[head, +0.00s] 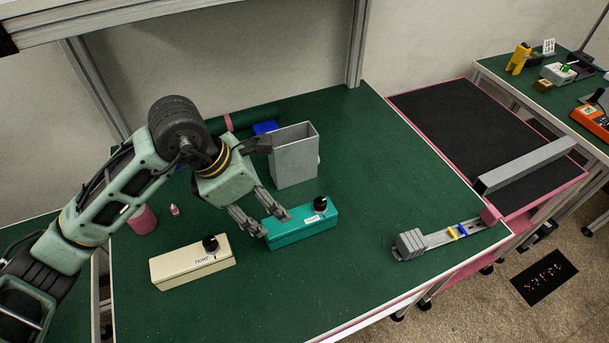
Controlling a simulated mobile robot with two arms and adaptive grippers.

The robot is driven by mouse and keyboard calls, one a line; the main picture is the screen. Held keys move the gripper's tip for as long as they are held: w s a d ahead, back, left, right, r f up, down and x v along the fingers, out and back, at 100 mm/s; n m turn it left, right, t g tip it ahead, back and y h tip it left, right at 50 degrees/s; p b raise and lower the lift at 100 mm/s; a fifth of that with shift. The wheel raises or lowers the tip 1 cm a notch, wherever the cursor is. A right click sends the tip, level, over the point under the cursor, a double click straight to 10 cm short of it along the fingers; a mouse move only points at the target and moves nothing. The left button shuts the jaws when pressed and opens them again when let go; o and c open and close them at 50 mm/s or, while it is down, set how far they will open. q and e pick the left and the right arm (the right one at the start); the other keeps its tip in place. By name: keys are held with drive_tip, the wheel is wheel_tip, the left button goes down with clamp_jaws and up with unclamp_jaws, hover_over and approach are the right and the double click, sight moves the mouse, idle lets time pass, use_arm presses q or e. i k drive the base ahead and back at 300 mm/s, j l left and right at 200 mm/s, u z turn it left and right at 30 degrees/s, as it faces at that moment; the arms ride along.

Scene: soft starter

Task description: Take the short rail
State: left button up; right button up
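A short metal rail (468,230) lies near the right front corner of the green table. I cannot tell whether the fingertips touch the box. The rail is well to the right of this gripper, with clear table between. My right gripper is not in view.
A cream box (192,264) with a black knob stands left of the teal one. A grey open-topped bin (293,158) stands behind. A long grey bar (527,165) lies on the black surface (460,125) at right. The table's front middle is clear.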

sight(411, 244)
drive_tip(key=z, duration=1.4)
drive_tip(key=k+l+u, duration=0.1)
drive_tip(key=l+u, duration=0.15)
drive_tip(key=l, duration=0.5)
